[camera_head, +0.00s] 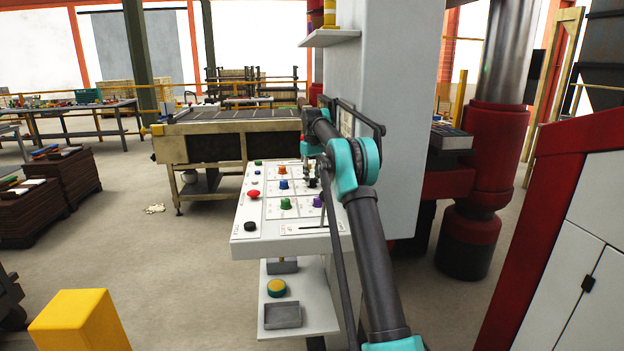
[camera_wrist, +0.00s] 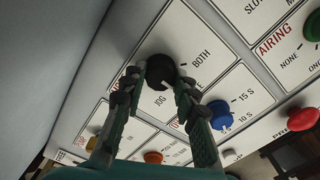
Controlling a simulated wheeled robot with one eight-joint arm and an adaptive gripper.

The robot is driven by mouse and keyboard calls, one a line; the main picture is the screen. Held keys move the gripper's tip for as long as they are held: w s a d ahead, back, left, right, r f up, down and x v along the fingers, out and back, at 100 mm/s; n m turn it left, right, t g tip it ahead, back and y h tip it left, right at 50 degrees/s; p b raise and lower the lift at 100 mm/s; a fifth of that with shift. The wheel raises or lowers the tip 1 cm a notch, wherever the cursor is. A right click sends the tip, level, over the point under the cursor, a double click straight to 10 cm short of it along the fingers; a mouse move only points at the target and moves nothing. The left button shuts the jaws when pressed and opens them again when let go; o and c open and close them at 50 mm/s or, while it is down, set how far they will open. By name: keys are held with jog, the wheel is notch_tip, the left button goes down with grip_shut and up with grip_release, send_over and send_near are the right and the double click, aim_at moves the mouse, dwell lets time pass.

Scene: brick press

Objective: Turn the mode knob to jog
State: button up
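The control panel (camera_head: 240,225) stands in the middle of the head view, with my gripper (camera_head: 313,180) at its right side, partly hidden by my arm. In the wrist view a black round knob (camera_wrist: 161,70) sits on the white panel, with the printed words JOG and BOTH beside it. The fingers of my gripper (camera_wrist: 162,80) stand on either side of this knob, their tips very close to its sides. Whether they press on it cannot be told. The knob's pointer is not clear, and part of its label is hidden behind the fingers.
A blue knob (camera_wrist: 220,115), an orange knob (camera_wrist: 153,157), a red button (camera_wrist: 302,119) and a green knob (camera_wrist: 313,27) are near my fingers. A yellow post (camera_head: 80,322) stands at the front left.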

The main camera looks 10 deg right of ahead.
grip_shut()
jog(key=shift+m, duration=0.3)
jog(key=m, duration=0.9)
jog(key=shift+m, duration=0.3)
dwell(0.3)
jog(key=o, duration=0.6)
grip_release()
